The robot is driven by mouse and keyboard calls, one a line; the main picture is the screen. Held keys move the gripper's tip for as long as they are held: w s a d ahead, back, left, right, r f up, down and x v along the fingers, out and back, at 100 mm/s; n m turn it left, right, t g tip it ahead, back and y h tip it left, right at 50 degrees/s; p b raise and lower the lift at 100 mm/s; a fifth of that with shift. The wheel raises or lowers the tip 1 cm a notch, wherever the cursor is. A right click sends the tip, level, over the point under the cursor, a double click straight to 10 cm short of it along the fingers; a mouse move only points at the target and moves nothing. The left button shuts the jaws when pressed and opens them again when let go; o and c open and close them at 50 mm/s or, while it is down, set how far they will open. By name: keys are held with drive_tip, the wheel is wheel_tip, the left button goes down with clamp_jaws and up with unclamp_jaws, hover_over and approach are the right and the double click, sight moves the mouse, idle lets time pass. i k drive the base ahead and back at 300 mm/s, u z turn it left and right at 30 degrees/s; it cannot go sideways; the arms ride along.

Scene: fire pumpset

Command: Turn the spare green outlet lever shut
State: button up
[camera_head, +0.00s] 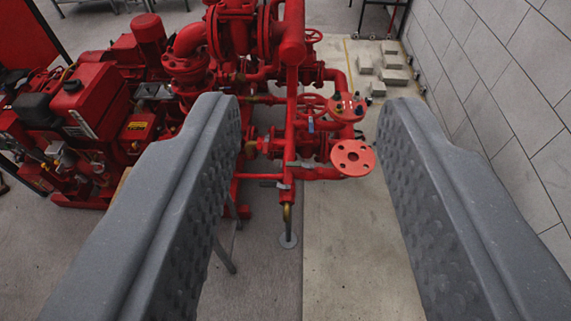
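My gripper (313,104) is open and empty, with one grey textured finger on each side of the picture. The red pipework (291,110) of the pumpset shows between and beyond the fingers, apart from them. A round red flange (353,157) faces up at its near right end. Another red flange (346,107) behind it carries small dark fittings. A small blue part (310,125) shows on the pipework. I cannot make out a green lever; details there are too small, and the left finger hides part of the pumpset.
A red engine unit (95,105) stands at the left. A grey block wall (500,90) runs along the right. Several pale blocks (392,77) lie on the floor at the back right. The concrete floor (350,250) in front is clear.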

sight(288, 163)
drive_tip(key=u, duration=0.1)
drive_tip(key=i, duration=0.5)
drive_tip(key=z, duration=0.05)
drive_tip(key=k, duration=0.6)
drive_tip(key=z, duration=0.05)
drive_tip(key=i, duration=1.25)
drive_tip(key=u, duration=0.55)
